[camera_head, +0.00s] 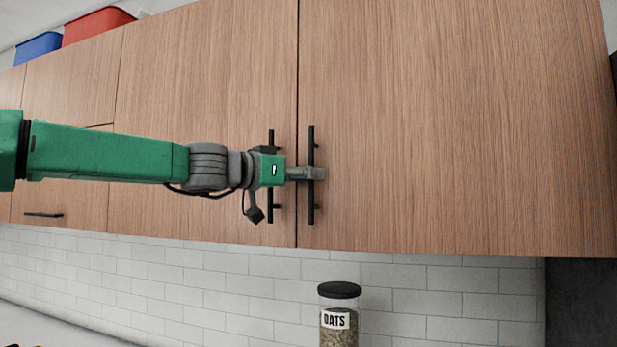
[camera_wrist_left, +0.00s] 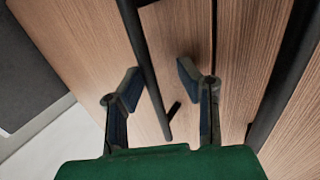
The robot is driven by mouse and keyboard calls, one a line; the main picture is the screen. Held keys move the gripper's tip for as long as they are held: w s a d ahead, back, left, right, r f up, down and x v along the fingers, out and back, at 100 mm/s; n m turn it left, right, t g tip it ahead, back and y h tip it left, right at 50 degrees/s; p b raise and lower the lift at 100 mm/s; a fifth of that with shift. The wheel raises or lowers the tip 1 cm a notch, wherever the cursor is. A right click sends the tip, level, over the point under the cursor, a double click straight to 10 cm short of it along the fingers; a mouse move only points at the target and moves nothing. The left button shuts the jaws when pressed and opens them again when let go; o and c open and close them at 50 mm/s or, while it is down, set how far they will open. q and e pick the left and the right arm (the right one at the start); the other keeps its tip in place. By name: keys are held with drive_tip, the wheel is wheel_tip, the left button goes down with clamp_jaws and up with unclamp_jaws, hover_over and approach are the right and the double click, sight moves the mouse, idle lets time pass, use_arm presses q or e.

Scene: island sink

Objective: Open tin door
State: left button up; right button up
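Two wood-grain upper cabinet doors, the right one (camera_head: 450,120) and the left one (camera_head: 210,80), lie flush at a dark vertical seam, both shut. Each has a black vertical bar handle near the seam. My left gripper (camera_head: 316,174) is at the middle of the right door's handle (camera_head: 311,145). Another black bar (camera_wrist_left: 290,80) shows at the right there. My right gripper is not in view.
A jar of oats (camera_head: 340,318) with a black lid stands below the cabinet, before the white tiled wall (camera_head: 430,290). A red bin (camera_head: 97,25) and a blue bin (camera_head: 38,47) sit on top of the cabinets. The space in front of the right door looks clear.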

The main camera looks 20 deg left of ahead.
use_arm(q)
drive_tip(key=shift+d, duration=0.15)
drive_tip(key=v, duration=1.1)
drive_tip(key=shift+s, duration=0.35)
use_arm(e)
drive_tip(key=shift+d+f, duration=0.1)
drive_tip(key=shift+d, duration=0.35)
use_arm(q)
drive_tip(key=shift+a, duration=0.2)
